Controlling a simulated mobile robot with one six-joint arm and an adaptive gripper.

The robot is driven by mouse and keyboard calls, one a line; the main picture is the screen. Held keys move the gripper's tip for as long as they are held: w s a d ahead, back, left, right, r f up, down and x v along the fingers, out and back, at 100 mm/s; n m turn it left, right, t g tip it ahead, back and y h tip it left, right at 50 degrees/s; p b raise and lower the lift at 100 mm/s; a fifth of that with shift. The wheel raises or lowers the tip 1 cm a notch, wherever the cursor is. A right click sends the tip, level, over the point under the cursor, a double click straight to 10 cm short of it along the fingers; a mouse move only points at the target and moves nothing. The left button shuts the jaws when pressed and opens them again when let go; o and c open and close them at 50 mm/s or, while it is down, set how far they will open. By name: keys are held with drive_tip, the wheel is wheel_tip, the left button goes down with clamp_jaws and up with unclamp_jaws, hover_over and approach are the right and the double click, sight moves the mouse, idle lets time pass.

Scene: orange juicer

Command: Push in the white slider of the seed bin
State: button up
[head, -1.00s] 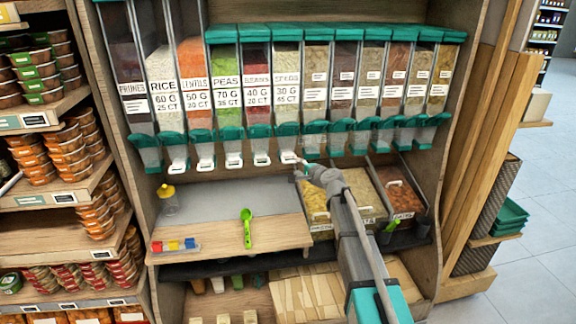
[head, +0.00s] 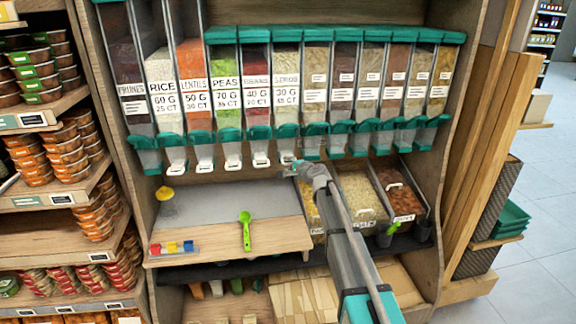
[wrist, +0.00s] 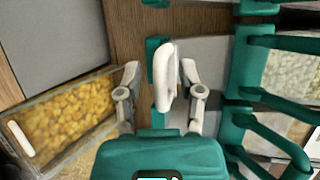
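The seed bin (head: 286,85) is the clear bin with a teal lid labelled SEEDS, right of the beans bin. Its white slider at the spout is largely hidden by my gripper (head: 292,169) in the head view. In the wrist view a white slider (wrist: 167,77) stands between the two fingertips of my gripper (wrist: 160,78). The fingers are apart, with a clear gap on the left side and a narrow one on the right. I cannot tell whether the right fingertip touches the slider.
Neighbouring spouts with teal flaps (head: 314,136) stand close on the right. The beans bin's white slider (head: 260,162) is close on the left. Below are open bins, one of yellow pieces (wrist: 65,112), and a wooden shelf (head: 275,237) with a green scoop (head: 246,230).

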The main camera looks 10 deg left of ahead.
clamp_jaws()
drive_tip(key=shift+w+a+r, duration=0.1)
drive_tip(key=shift+w+a, duration=0.1)
drive_tip(key=shift+w, duration=0.45)
drive_tip(key=shift+w+a+f, duration=0.1)
drive_tip(key=shift+w+a, duration=0.1)
drive_tip(key=shift+w, duration=0.5)
drive_tip(key=shift+w+a+r, duration=0.1)
drive_tip(key=shift+w+a, duration=0.1)
drive_tip(key=shift+w, duration=0.45)
drive_tip(key=shift+o, duration=0.8)
unclamp_jaws()
drive_tip(key=shift+s, duration=0.15)
